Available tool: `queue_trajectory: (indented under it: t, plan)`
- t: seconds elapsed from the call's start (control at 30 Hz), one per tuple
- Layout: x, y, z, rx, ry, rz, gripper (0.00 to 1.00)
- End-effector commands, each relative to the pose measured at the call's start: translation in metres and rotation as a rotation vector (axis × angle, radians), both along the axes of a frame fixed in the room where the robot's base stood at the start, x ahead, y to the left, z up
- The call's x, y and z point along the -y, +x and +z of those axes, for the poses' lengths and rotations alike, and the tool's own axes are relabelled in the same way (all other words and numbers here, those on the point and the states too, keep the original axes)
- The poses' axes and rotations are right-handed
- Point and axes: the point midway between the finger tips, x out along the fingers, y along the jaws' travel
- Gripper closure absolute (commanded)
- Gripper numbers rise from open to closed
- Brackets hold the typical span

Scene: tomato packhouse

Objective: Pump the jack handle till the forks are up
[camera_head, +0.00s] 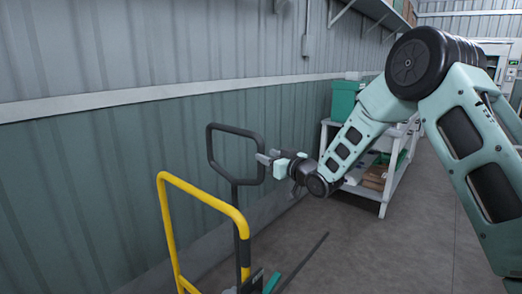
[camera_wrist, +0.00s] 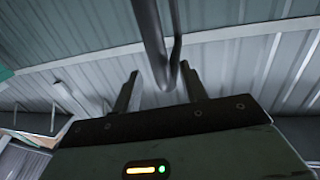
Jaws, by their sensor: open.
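The jack handle (camera_head: 209,142) is a black rounded loop on a dark upright shaft, standing near the wall in the head view. My gripper (camera_head: 262,159) is at the right side of the loop, pointing left. In the wrist view my gripper (camera_wrist: 159,88) has its two dark fingers apart, and the grey handle bar (camera_wrist: 150,40) shows between and beyond them. The fingers are not closed on the bar; I cannot tell whether either touches it.
A yellow tubular rail (camera_head: 205,195) stands in front of the handle shaft. A white shelf cart (camera_head: 383,196) with a green bin (camera_head: 345,100) and cardboard boxes stands beyond my arm. The corrugated wall (camera_head: 80,150) runs close on the left. Floor at the right is clear.

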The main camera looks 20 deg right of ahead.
Motion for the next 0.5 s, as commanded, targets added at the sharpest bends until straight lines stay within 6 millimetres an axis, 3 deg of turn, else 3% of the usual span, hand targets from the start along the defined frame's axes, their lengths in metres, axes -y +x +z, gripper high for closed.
queue_trajectory:
  t: [0.2, 0.5]
  plan:
    - [-0.014, 0.029, 0.001, 0.000, 0.001, 0.000, 0.57]
    - [-0.018, 0.039, 0.000, -0.001, 0.000, -0.001, 0.57]
